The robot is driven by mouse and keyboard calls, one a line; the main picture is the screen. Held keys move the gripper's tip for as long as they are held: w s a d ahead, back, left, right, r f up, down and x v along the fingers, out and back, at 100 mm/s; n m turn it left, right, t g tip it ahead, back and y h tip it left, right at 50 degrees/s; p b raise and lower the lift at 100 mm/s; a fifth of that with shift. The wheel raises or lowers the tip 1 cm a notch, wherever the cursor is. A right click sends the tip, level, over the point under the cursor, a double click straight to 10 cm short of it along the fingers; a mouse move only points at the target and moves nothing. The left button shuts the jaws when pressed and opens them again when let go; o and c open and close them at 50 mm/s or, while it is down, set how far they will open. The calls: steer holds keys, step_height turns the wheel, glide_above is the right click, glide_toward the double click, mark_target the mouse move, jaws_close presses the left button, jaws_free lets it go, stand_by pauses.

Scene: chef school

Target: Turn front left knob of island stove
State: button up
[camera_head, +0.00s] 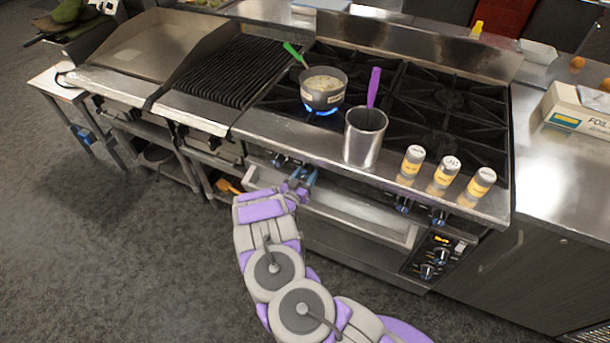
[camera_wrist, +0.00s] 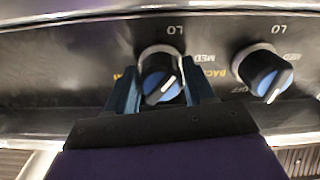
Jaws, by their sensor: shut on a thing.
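The island stove (camera_head: 262,129) has several knobs along its front panel. In the wrist view, a black knob with a blue face and white pointer line (camera_wrist: 161,78) sits between the two fingers of my gripper (camera_wrist: 162,92), which is shut on it. The pointer is tilted, and lettering shows on the panel around it, partly hidden by the fingers. A second similar knob (camera_wrist: 262,72) is to the right, free of the gripper. In the head view my gripper (camera_head: 297,182) is at the left part of the stove's knob panel. A blue flame (camera_head: 321,112) burns under a small pot (camera_head: 323,88).
A metal cup (camera_head: 365,140) with a purple-handled utensil and three spice shakers (camera_head: 444,172) stand on the stove's front ledge above the knobs. The floor at left is clear.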

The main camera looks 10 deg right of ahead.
steer(key=shift+n+p, duration=0.5)
steer(key=shift+n, duration=1.2)
steer(key=shift+c, duration=0.2)
steer(key=shift+a, duration=0.1)
steer(key=o, duration=1)
steer(key=shift+c, duration=0.2)
steer(key=p+v, duration=0.1)
steer(key=v, duration=1.6)
steer(key=shift+a+p, duration=0.2)
steer(key=shift+p, duration=0.1)
steer(key=shift+s, duration=0.1)
